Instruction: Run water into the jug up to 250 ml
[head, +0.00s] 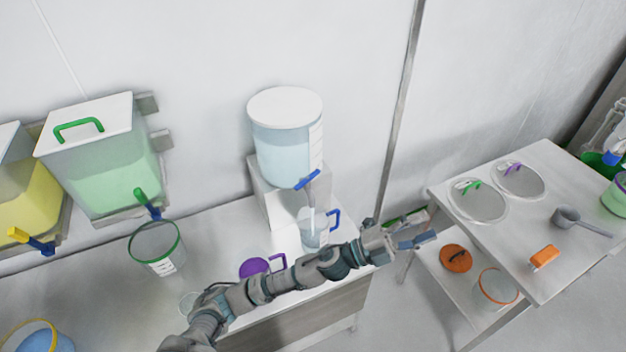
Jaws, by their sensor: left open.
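The clear jug (314,236) with a blue handle stands upright on the bench below the tap of the round water tank (287,150). The tank has a white lid, and pale blue water shows through its wall. Its blue tap lever (307,180) slants up to the right. A pale streak, seemingly water, runs down from the tap into the jug. The jug's water level and marks are too small to read. My left gripper (425,229) is open and empty, to the right of the jug and apart from it, past the bench's end. My right gripper is out of view.
A purple-handled jug (253,268) is partly behind my left arm. A green-rimmed container (155,246) is below the green bin (104,165). At right, a table (515,225) holds lids, a scoop (568,217) and an orange block (545,257).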

